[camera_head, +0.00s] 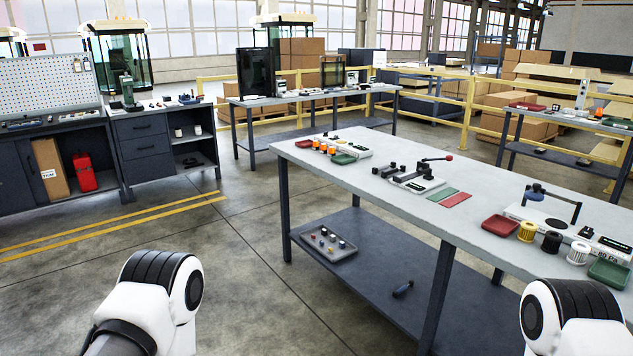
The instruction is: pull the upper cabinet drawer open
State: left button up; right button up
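A dark grey cabinet (158,165) stands at the left of the view, some way off across the floor. It has an upper drawer (140,127) with a dark handle, and the drawer looks shut. A second drawer front (146,149) lies directly below it. Open shelves are to the right of the drawers. Parts of both my arms show at the bottom left and bottom right, far from the cabinet. Neither of my grippers is in view.
A long workbench (380,190) with trays, spools and tools fills the right side. Yellow lines (120,225) mark the floor before the cabinet. Open floor lies between me and the cabinet. A pegboard bench (50,115) adjoins it on the left.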

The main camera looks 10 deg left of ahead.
aim_at(139, 123)
jog(key=i+j+u, duration=0.25)
jog(key=i, duration=0.25)
jog(key=i+u, duration=0.25)
jog(key=i, duration=0.3)
jog(key=i+u, duration=0.25)
jog(key=i, duration=0.3)
jog(key=i+u, duration=0.2)
jog(key=i, duration=0.3)
jog(key=i+l+u, duration=0.25)
jog(key=i, duration=0.3)
jog(key=i+l+u, duration=0.25)
jog(key=i, duration=0.25)
jog(key=i+j, duration=0.1)
jog(key=i, duration=3.4)
jog(key=i+l+z, duration=0.1)
jog(key=i+z, duration=0.15)
jog(key=i, duration=0.75)
jog(key=i+z, duration=0.25)
jog(key=i, duration=0.7)
